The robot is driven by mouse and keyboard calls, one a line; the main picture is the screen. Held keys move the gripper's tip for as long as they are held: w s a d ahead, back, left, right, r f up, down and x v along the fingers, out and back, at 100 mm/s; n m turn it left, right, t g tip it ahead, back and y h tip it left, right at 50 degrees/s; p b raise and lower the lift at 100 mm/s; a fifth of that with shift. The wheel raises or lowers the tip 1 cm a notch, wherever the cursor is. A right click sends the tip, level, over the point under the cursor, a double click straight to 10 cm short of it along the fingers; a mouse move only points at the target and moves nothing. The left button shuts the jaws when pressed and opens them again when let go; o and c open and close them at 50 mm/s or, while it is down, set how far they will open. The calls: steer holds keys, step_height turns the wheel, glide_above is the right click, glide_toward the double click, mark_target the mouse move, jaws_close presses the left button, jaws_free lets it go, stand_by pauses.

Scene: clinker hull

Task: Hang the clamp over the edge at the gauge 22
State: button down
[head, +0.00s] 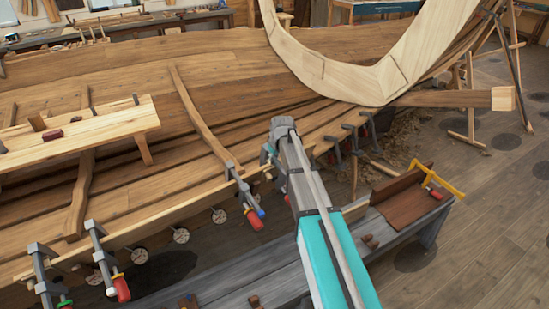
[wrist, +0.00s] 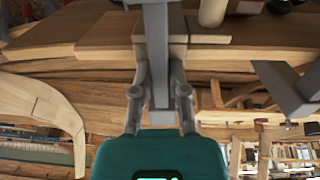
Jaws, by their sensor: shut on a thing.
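My gripper (head: 276,150) is at the hull's near plank edge, past the middle of the head view. In the wrist view my gripper (wrist: 161,78) is shut on the grey bar of a clamp (wrist: 156,45), with one finger on each side. In the head view my arm hides most of this clamp. I cannot tell whether it rests on the edge (head: 150,222) or is held just off it. Round white gauges (head: 181,235) hang in a row under the edge to the left. Their numbers are too small to read, so I cannot pick out 22.
A clamp with a blue ring and red handle (head: 240,190) hangs close on the left. Two more (head: 100,250) (head: 42,270) hang farther left, and several dark clamps (head: 350,138) to the right. A grey bench (head: 250,280) stands below; a large pale wooden frame (head: 345,82) rises behind.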

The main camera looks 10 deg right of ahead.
steer(key=shift+s, duration=0.1)
steer(key=c, duration=0.6)
jaws_free()
steer(key=shift+o, duration=0.2)
